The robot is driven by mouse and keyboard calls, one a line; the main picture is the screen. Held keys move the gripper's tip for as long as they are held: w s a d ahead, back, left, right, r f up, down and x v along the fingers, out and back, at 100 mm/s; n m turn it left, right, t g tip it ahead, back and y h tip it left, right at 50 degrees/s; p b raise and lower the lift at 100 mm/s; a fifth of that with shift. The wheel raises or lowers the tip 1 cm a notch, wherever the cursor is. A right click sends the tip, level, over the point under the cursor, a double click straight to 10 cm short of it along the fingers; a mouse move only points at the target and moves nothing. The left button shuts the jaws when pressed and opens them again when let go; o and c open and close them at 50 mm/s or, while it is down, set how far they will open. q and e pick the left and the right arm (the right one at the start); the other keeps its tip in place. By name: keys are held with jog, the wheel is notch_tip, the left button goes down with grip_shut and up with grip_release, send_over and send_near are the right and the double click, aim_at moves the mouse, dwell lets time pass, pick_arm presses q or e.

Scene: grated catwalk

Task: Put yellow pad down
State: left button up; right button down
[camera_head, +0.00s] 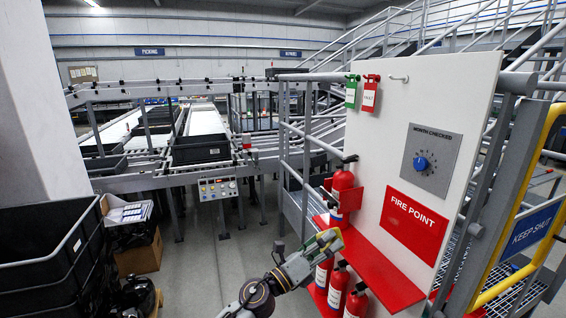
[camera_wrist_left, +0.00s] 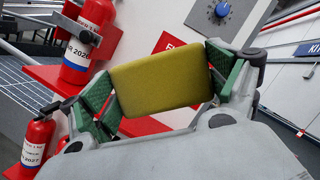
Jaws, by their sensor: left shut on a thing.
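The yellow pad (camera_wrist_left: 161,84) is a flat block with rounded corners. In the left wrist view it sits between the two green fingers of my left gripper (camera_wrist_left: 160,92), which is shut on it. In the head view my left gripper (camera_head: 322,244) is at the left end of the red shelf (camera_head: 375,268) on the white fire point board. Only a small part of the pad (camera_head: 329,236) shows there. I cannot tell whether the pad touches the shelf. My right gripper is not in view.
A red extinguisher (camera_head: 342,188) stands at the shelf's left end, close to my left gripper. The board carries a grey dial plate (camera_head: 429,163) and a red fire point sign (camera_head: 413,222). The shelf's right part is bare.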

pick_arm(q)
jog(key=w+a+r+n+t+y, duration=0.3)
jog(key=a+t+y, duration=0.15)
jog(key=a, duration=0.25)
jog(key=w+a+r+n+t+y, duration=0.3)
jog(key=w+a+y, duration=0.15)
jog(key=a, duration=0.25)
jog(key=s+a+f+n+t+y, duration=0.1)
jog(key=s+a+n+y, duration=0.2)
jog(key=a+y, duration=0.5)
jog(key=s+a+f, duration=0.3)
jog(key=f, duration=0.4)
jog(key=s+a+f+n, duration=0.1)
jog(key=s+a+f, duration=0.2)
jog(key=f, duration=0.4)
jog(key=s+a+f, duration=0.3)
jog(key=a+f, duration=0.2)
jog(key=f, duration=0.2)
jog(key=shift+s+f+n, duration=0.3)
jog(key=shift+s+f, duration=0.05)
jog(key=shift+s, duration=0.05)
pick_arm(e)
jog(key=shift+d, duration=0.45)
